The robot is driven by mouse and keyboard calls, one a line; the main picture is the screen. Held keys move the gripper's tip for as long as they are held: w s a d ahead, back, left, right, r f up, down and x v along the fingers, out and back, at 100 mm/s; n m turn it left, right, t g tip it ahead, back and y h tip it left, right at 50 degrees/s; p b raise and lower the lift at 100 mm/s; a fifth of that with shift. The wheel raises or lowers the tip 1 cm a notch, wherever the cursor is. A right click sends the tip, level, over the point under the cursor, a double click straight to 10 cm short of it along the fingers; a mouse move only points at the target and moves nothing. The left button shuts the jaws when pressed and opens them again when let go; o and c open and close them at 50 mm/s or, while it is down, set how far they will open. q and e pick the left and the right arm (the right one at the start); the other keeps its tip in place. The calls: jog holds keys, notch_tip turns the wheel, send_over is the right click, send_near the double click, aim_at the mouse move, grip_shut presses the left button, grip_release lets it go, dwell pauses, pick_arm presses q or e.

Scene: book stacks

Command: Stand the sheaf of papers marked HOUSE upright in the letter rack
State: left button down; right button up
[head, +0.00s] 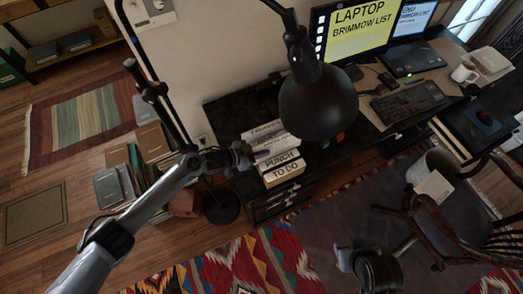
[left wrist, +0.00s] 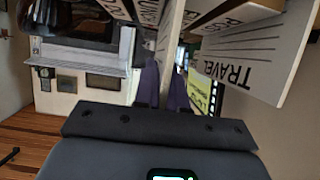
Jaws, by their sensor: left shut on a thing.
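My left gripper (head: 256,157) is at the left end of a row of labelled white sheaves on the dark desk. In the left wrist view its purple fingers (left wrist: 166,88) are shut on a thin white sheaf (left wrist: 172,38), seen edge-on. Its marking does not show, so I cannot read HOUSE on it. A sheaf marked TRAVEL (left wrist: 240,62) stands close to the right of the held one there. In the head view, sheaves marked PUNCH (head: 281,160) and TO DO (head: 285,174) are in front in the row. The rack itself is mostly hidden.
A black lamp (head: 318,103) hangs over the desk, just right of the row. A keyboard (head: 408,102), monitor (head: 352,32) and white mug (head: 464,73) are farther right. Books (head: 113,186) stand on the floor at left. A wooden chair (head: 445,225) is at lower right.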

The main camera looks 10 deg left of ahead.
aim_at(264, 158)
pick_arm(q)
jog(key=shift+f+b, duration=2.2)
jog(key=shift+f, duration=0.85)
jog(key=shift+a+f, duration=0.1)
